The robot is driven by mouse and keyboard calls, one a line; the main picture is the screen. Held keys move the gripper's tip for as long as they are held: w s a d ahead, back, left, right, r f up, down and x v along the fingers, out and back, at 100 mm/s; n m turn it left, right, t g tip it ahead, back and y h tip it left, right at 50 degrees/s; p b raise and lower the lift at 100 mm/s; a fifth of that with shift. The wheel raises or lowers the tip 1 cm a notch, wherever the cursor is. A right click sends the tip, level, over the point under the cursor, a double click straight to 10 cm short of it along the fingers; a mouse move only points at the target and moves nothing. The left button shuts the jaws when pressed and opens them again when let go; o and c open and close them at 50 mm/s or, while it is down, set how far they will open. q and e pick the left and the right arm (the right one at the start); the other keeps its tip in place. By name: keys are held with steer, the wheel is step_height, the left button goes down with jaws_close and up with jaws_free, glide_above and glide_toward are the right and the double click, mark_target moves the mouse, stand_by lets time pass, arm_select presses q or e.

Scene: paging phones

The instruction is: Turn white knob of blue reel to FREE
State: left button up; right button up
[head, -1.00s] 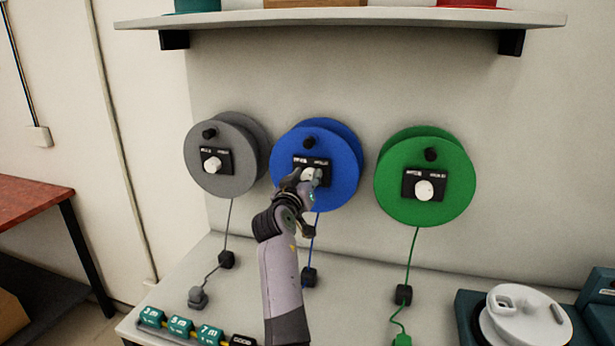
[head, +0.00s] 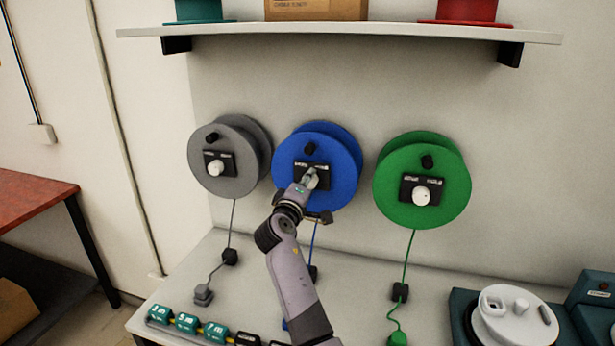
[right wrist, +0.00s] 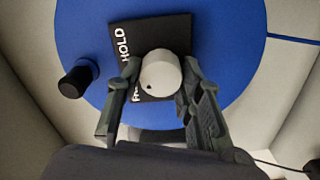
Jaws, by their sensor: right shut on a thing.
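The blue reel (head: 342,162) hangs on the wall between a grey and a green reel. On its face is a black plate (right wrist: 124,78) with white lettering; HOLD is readable in the right wrist view, and a second word is mostly covered. The white knob (right wrist: 161,75) stands on this plate. My right gripper (right wrist: 158,83) has its two fingers on either side of the knob and is shut on it. In the head view the right gripper (head: 310,180) hides most of the knob. My left gripper does not show.
A black crank handle (right wrist: 76,80) sticks out of the blue reel beside the plate. The grey reel (head: 243,175) and green reel (head: 455,180) flank it. A shelf (head: 340,34) runs above. Cords with black blocks hang to the counter, where teal tags (head: 187,322) and a white device (head: 512,318) lie.

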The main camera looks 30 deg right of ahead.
steer(key=shift+n+p, duration=1.15)
steer(key=shift+n, duration=0.75)
steer(key=o, duration=1.2)
steer(key=shift+c, duration=0.2)
steer(key=v, duration=1.2)
steer(key=shift+f, duration=0.1)
